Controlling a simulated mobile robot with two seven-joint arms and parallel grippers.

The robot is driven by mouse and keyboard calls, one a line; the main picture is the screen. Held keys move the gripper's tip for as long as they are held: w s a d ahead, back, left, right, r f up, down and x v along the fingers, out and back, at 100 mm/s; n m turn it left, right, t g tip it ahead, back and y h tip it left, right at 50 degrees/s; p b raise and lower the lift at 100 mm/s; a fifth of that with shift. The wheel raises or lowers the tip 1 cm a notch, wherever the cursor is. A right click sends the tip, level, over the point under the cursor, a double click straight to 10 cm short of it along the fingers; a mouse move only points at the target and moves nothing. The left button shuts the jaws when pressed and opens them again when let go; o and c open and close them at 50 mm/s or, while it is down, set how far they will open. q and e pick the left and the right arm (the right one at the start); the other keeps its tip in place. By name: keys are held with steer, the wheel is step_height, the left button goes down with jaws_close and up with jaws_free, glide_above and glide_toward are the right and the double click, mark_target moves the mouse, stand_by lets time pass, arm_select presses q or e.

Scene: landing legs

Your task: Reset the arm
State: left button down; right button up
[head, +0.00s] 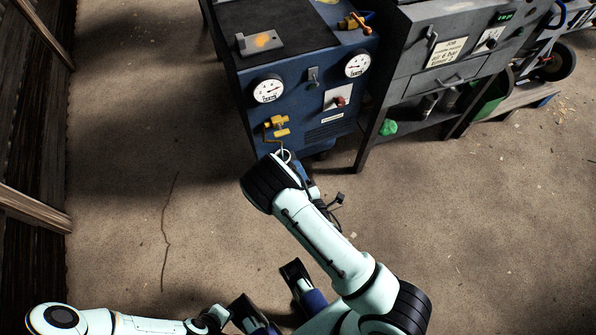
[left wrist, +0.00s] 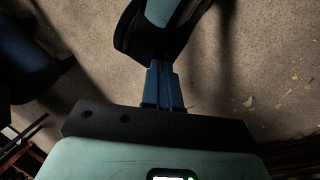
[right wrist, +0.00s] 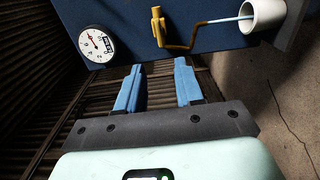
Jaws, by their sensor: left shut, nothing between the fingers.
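My left gripper (left wrist: 163,87) is shut and empty in the left wrist view, its blue fingers together, pointing towards a pale link of my own arm. My right gripper (right wrist: 158,90) is open and empty in the right wrist view, its two blue fingers apart. It is near the front of a blue machine (head: 302,118), below a brass valve (right wrist: 158,25) in that picture and not touching it. The valve also shows in the head view (head: 277,126). A thin bent pipe runs from it to a white cup (right wrist: 262,15).
Two round gauges, left (head: 268,90) and right (head: 357,65), sit on the machine's front. A grey cabinet (head: 420,85) with an open shelf stands to its right. A dark slatted wall (head: 35,120) runs along the left. The concrete floor (head: 130,170) between is clear.

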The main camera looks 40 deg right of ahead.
stand_by(0.4)
